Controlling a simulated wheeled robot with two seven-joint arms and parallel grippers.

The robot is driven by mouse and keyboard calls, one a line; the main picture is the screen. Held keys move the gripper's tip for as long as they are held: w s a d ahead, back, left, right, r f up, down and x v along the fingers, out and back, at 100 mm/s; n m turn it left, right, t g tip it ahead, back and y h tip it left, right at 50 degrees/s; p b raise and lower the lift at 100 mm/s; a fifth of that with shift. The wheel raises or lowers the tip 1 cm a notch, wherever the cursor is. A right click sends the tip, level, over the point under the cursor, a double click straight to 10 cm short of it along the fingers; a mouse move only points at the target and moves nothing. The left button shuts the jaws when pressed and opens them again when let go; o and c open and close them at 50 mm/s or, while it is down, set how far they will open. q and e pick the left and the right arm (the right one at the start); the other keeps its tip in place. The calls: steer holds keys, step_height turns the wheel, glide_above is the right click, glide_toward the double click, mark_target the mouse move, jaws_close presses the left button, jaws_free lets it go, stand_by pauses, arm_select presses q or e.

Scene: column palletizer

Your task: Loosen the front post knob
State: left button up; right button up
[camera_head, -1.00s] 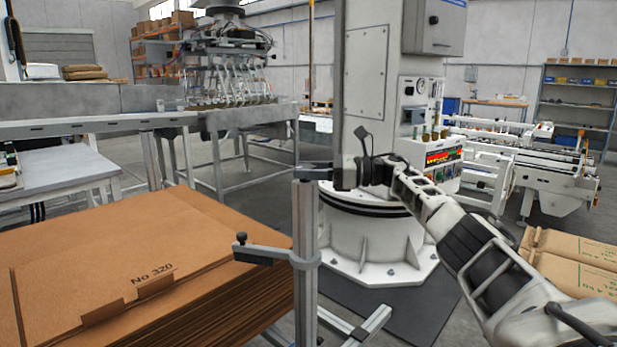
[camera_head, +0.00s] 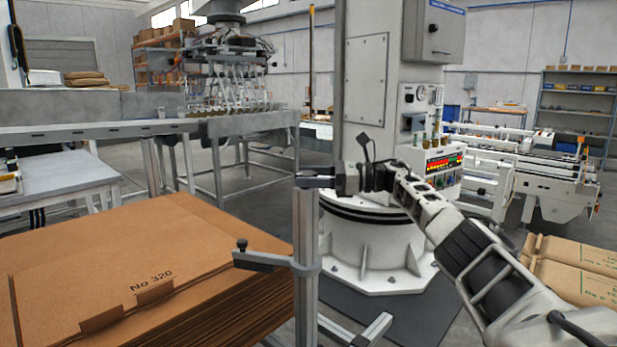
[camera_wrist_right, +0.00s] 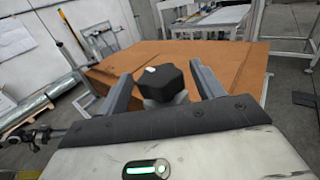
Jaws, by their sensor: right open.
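The grey metal front post (camera_head: 306,230) stands upright beside the front right of the cardboard stack. My right gripper (camera_head: 312,181) is at the top of this post, reaching in from the right. In the right wrist view, a black lobed knob (camera_wrist_right: 163,83) with a small white mark sits between the two grey fingers. The fingers are open on either side of it, with visible gaps. In the head view this knob is hidden behind the gripper. My left gripper is not in view.
The cardboard stack (camera_head: 115,250) fills the lower left, close to the post. A white machine column (camera_head: 372,240) stands behind my right gripper. Cartons (camera_head: 575,265) lie at the right. Grey floor is open between the post and the conveyor frames.

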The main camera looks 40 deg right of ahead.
arm_select(q)
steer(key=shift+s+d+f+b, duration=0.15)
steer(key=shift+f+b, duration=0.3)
steer(key=shift+b, duration=0.5)
arm_select(e)
steer(key=v, duration=1.1)
steer(key=shift+s+d, duration=0.15)
steer(key=shift+d, duration=0.05)
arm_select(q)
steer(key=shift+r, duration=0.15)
